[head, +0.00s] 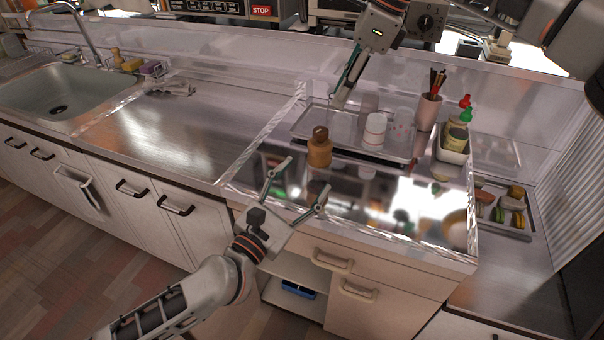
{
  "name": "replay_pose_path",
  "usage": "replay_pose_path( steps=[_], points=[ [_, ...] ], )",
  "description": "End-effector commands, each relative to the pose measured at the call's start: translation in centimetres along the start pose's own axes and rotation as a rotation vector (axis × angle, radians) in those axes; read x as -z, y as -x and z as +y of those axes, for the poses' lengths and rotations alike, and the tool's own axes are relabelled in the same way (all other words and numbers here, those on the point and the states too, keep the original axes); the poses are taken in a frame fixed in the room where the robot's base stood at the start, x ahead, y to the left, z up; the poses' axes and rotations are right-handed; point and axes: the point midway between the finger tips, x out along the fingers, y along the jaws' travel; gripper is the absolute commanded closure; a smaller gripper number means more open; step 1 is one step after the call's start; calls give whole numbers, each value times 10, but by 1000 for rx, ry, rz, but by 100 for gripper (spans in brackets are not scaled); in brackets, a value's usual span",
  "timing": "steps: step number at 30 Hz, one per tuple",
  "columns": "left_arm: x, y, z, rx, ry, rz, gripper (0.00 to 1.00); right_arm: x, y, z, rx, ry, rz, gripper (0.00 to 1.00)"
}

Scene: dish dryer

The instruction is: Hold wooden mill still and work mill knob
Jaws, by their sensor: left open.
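The wooden mill (320,152) stands upright on the shiny dark counter, in front of the metal tray. Its round knob (320,132) is at the top. My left gripper (307,173) is open and empty, in front of the mill, with its fingers spread toward it and apart from it. My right gripper (342,96) comes down from above, behind the mill and over the tray. Its fingers appear side-on, so I cannot tell whether they are open, and I see nothing held in them.
The metal tray (300,126) bears a white jar (375,130) and clear glasses. A utensil cup (428,112) and a bin of bottles (452,146) stand to the right. A food tray (527,233) lies farther right. The counter left of the mill is mostly clear, with a sink beyond.

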Motion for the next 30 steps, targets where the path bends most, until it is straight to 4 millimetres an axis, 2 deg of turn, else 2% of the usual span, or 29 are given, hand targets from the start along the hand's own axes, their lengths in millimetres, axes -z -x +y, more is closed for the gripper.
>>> replay_pose_path(
  steps=[6, 11, 17, 30],
  points=[
    [16, -22, 10, 32, 265, 108, 39, 0, 0, 0, 0, 0, 0, 72],
    [24, -28, 12, 41, 366, 162, 39, 0, 0, 0, 0, 0, 0, 72],
    [28, -40, 12, 42, 396, 179, 39, 0, 0, 0, 0, 0, 0, 72],
    [38, -97, 7, 43, 394, 178, 39, 0, 0, 0, 0, 0, 0, 72]
  ],
)
